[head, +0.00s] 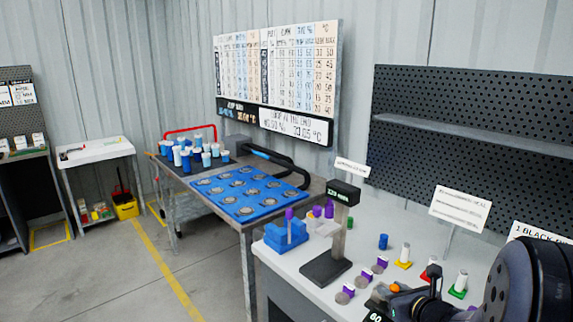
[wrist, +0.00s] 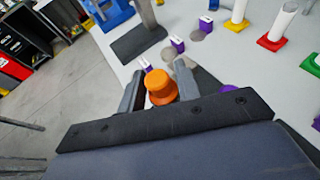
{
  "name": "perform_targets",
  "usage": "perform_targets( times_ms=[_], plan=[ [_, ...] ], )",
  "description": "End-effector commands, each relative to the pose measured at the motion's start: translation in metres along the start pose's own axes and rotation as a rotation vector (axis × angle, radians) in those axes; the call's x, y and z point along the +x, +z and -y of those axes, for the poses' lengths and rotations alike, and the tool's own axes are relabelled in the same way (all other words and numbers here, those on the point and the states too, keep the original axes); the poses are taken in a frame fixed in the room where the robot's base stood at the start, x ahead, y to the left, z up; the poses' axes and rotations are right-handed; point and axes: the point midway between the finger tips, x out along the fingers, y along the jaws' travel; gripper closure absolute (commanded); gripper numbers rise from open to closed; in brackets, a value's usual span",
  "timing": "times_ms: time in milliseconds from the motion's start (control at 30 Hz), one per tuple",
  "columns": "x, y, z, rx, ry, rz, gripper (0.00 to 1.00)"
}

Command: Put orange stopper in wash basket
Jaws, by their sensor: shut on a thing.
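The orange stopper (wrist: 161,87) sits between the two fingers of my gripper (wrist: 158,84) in the wrist view. The gripper is shut on it. In the head view the stopper shows as a small orange spot (head: 394,287) low at right, above the front part of the grey-white bench, with my dark gripper and arm around it. The stopper's lower end and any gap to the bench are hidden. I cannot pick out a wash basket for certain in either view.
Purple blocks with white tops (head: 366,275) and grey round discs (head: 344,294) lie close by on the bench (wrist: 112,77). A dark-based display post (head: 326,268) and a blue holder (head: 286,236) stand left. White cylinders on coloured bases (head: 404,257) stand behind.

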Motion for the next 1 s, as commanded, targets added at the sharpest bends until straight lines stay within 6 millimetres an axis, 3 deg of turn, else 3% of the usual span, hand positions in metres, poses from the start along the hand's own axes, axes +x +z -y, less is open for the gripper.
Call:
perform_targets(
  times_ms=[33,200,400,767,1000],
  plan=[
    [0.010,0.001,-0.018,-0.004,0.021,-0.003,0.91],
    [0.032,-0.005,-0.063,-0.018,0.050,-0.005,0.91],
    [0.045,-0.012,-0.095,-0.028,0.070,-0.002,0.91],
    [0.048,-0.015,-0.102,-0.031,0.073,0.002,0.91],
    [0.044,-0.006,-0.102,-0.031,0.072,0.002,0.91]
  ],
)
